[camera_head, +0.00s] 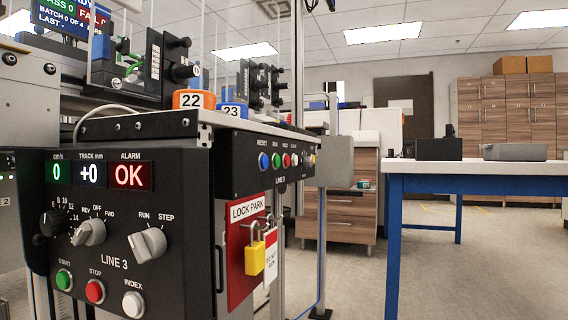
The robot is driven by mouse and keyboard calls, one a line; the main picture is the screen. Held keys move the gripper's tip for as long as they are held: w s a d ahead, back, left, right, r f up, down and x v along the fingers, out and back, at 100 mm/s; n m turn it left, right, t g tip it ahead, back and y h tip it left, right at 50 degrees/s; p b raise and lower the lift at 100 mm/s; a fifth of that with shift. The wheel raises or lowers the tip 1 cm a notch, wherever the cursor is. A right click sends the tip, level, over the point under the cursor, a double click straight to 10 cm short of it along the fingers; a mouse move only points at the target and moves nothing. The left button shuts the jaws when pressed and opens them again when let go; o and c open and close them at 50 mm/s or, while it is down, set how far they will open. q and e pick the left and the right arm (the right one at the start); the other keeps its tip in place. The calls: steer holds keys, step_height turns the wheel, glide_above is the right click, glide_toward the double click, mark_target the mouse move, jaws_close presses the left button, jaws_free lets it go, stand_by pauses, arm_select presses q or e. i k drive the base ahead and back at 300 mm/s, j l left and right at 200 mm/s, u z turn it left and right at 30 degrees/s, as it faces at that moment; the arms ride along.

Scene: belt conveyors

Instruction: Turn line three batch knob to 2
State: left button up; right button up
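The line three control box (128,215) stands close at the left. Its front panel has a black speed dial (54,222), a grey REV/OFF/FWD knob (89,232) and a grey RUN/STEP knob (148,244). A black side strip marked LINE 3 (245,178) carries a small knob (308,161) at its far right end. The small knob's label and pointer are too small to read, so I cannot tell its setting or whether it is the batch knob. A screen (68,15) at the upper left reads BATCH 0 OF 4. Neither of my grippers is in view.
Blue, green, red and white buttons sit left of the small knob on the strip. A yellow padlock (255,257) and tag hang on a red LOCK PARK plate (236,235) below. A blue-legged table (470,168) stands at the right. Floor between is clear.

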mark_target(308, 161)
steer(key=i+l+u, duration=0.1)
steer(key=i+l, duration=0.25)
steer(key=l, duration=0.25)
steer(key=i+l+u, duration=0.15)
steer(key=l, duration=0.2)
steer(key=i+l+u, duration=0.1)
steer(key=i+l, duration=0.25)
steer(key=l, duration=0.3)
steer(key=i+l+u, duration=0.15)
steer(key=l, duration=0.2)
steer(key=i+l+u, duration=0.1)
steer(key=l, duration=0.25)
steer(key=i+l, duration=0.15)
steer(key=l, duration=0.25)
steer(key=i+u, duration=0.05)
